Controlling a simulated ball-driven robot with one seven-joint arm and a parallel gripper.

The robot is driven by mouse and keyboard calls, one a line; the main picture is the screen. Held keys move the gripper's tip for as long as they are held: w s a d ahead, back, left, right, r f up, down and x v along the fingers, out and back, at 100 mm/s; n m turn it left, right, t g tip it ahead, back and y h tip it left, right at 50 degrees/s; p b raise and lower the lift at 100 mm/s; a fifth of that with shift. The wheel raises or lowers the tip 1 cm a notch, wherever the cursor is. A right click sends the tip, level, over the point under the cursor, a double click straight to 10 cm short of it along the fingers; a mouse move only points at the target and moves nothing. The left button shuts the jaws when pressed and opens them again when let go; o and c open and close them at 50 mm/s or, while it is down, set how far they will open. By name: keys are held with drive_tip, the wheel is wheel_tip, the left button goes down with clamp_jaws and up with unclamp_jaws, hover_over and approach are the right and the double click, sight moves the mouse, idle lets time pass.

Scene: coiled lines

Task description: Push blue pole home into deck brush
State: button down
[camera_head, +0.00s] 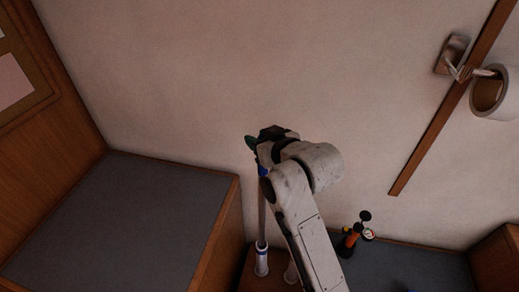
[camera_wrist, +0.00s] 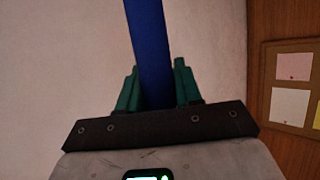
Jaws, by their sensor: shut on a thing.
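The blue pole (camera_wrist: 149,45) runs between the green fingers of my gripper (camera_wrist: 158,85) in the wrist view, and they are shut on it. In the head view my gripper (camera_head: 256,144) is high in front of the wall, and a short blue length of the pole (camera_head: 263,171) shows just below it. A thin grey upright shaft (camera_head: 262,215) continues below the blue and ends in a white, blue-banded socket-like piece (camera_head: 262,262). I cannot tell whether the shaft and blue length are one piece. I cannot make out the deck brush for certain; my arm hides part of this area.
A second white piece (camera_head: 291,273) stands beside the banded one, partly behind my arm. A grey-topped wooden bench (camera_head: 120,215) is on the left. An orange-and-black gauged item (camera_head: 352,238) stands right of my arm. A tape roll (camera_head: 488,95) hangs on the wall hook.

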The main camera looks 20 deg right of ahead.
wheel_tip(320, 180, up, 7)
drive_tip(key=shift+f, duration=0.2)
idle(0.4)
